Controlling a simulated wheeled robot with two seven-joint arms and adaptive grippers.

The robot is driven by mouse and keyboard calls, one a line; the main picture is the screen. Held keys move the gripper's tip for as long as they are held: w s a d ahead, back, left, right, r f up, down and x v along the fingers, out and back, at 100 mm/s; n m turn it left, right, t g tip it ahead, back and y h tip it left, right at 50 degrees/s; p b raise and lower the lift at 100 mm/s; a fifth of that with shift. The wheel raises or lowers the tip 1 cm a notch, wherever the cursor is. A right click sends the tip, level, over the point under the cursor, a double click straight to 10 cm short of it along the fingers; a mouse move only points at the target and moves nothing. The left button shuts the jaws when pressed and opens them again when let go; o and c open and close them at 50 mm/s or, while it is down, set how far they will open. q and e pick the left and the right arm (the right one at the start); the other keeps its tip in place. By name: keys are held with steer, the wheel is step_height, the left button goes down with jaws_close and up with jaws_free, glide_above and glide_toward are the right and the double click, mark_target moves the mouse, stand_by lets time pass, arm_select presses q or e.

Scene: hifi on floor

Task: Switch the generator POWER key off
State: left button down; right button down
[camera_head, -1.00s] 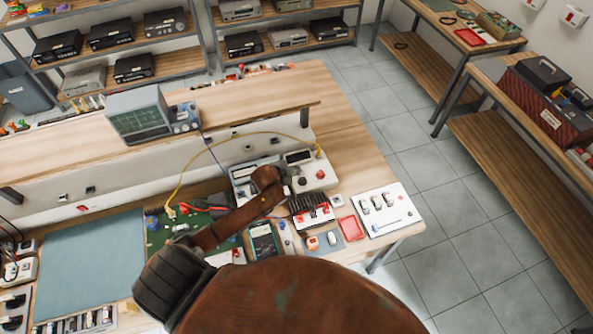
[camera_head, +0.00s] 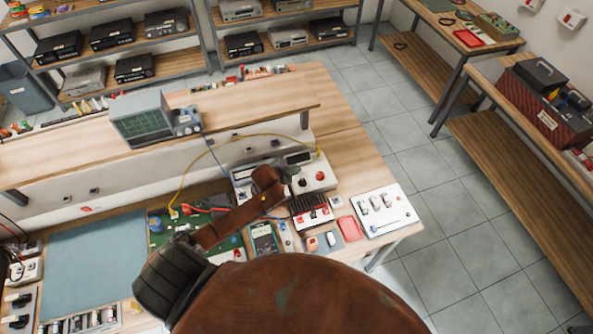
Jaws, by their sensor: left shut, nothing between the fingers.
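The generator (camera_head: 316,186) is a pale box near the back of the workbench. It has a small dark display (camera_head: 299,158), a dark knob (camera_head: 302,181) and a red control (camera_head: 320,176) on its top face. I cannot make out which control is the POWER key or how it is set. My left gripper (camera_head: 284,174) is shut and empty, over the left and middle part of the generator, close to the dark knob. The brown arm and gripper hide part of the box, and I cannot tell whether the fingertips touch it. My right gripper is not in view.
An oscilloscope (camera_head: 142,118) stands on the raised shelf. A yellow cable (camera_head: 229,139) arches to the generator. A green circuit board (camera_head: 158,233), a meter (camera_head: 263,240), a red tray (camera_head: 349,229) and a white panel (camera_head: 384,211) lie nearby. A blue-grey mat (camera_head: 95,262) is clear.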

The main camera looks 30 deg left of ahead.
arm_select(q)
steer(key=shift+r+p, duration=2.45)
steer(key=shift+r, duration=0.05)
steer(key=shift+f, duration=0.1)
